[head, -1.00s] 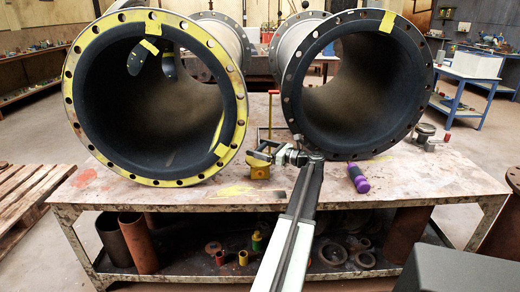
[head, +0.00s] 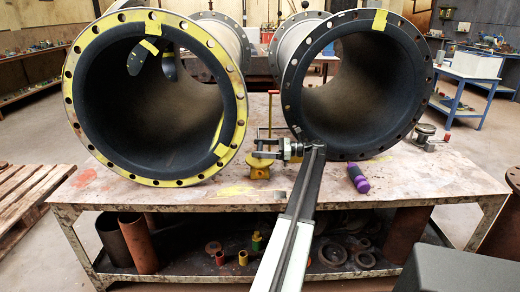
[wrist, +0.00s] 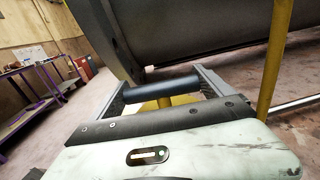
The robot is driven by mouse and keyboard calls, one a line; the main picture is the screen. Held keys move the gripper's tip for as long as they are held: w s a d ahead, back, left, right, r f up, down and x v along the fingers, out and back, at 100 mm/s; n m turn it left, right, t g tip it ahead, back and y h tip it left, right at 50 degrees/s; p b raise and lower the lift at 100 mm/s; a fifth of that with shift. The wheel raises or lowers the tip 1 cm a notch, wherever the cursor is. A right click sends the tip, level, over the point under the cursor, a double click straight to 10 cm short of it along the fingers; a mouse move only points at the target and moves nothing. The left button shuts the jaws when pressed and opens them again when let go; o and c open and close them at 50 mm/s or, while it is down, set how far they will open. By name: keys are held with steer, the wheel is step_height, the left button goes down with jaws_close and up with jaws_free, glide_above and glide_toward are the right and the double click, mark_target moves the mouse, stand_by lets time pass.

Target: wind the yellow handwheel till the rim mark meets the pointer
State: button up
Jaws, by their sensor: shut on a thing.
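A small yellow fitting (head: 258,170) stands on the bench between the two big pipes; I take it for the handwheel's body, and it shows as a yellow patch in the wrist view (wrist: 165,102). My gripper (head: 258,148) is just above it, reaching in from the right. In the wrist view its two fingers are on either end of a dark round bar (wrist: 160,88), which looks like a handle. A thin yellow post with a red top (head: 272,110) rises just behind. The rim mark and pointer cannot be made out.
Two flanged, rubber-lined pipes, left (head: 77,130) and right (head: 415,110), stand close on both sides. A purple cylinder (head: 358,178) lies on the bench to the right. The bench front (head: 400,188) is mostly clear.

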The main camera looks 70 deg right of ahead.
steer(key=o, duration=1.1)
steer(key=shift+s, duration=0.1)
steer(key=v, duration=0.7)
steer(key=shift+s, duration=0.35)
